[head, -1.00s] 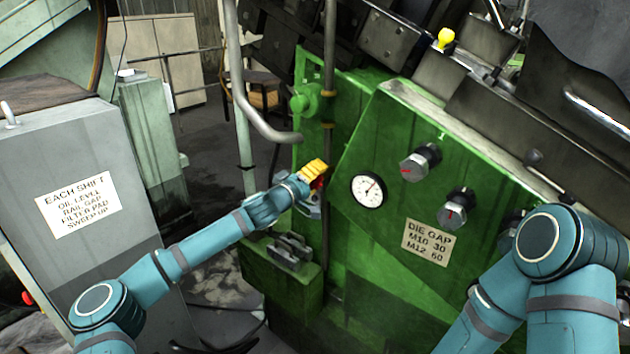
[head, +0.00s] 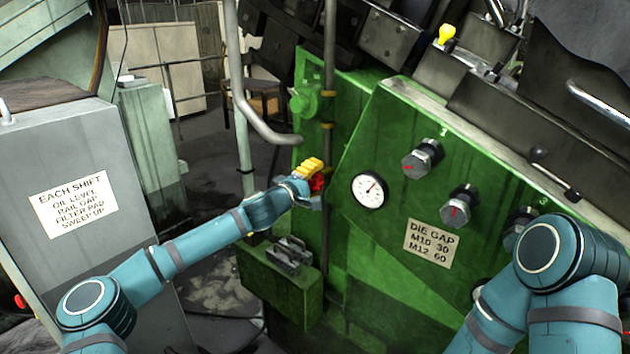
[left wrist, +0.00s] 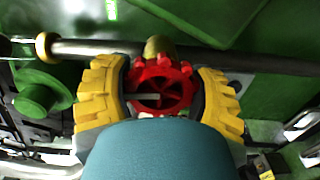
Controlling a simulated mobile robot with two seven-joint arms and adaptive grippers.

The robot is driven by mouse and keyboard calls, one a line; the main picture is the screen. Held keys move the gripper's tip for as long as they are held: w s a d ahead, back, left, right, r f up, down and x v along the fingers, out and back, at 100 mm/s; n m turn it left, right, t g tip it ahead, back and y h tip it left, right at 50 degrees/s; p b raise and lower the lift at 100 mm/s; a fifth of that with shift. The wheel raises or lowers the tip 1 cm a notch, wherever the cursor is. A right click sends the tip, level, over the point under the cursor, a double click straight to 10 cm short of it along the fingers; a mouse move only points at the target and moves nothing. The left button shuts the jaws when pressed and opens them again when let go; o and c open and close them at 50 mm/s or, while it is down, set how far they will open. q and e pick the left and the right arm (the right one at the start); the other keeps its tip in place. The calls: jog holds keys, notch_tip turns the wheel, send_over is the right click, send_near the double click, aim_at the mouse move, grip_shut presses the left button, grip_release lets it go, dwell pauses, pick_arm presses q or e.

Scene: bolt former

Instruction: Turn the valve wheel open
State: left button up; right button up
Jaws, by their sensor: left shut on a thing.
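The red valve wheel (left wrist: 163,88) sits between the two yellow fingers of my left gripper (left wrist: 160,95) in the left wrist view. The fingers close on its rim from both sides. A brass-coloured stem (left wrist: 160,46) stands behind the wheel. In the head view, my left gripper (head: 312,172) reaches in from the left to the green machine's edge, and only a small red part of the wheel (head: 317,184) shows. My right arm is at the lower right of the head view; its gripper is not seen.
A vertical pipe (head: 329,110) runs behind my left gripper. A grey cabinet (head: 115,150) stands at the left.

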dwell(0.8)
pick_arm(q)
jog(key=o, duration=1.2)
jog(key=v, duration=1.2)
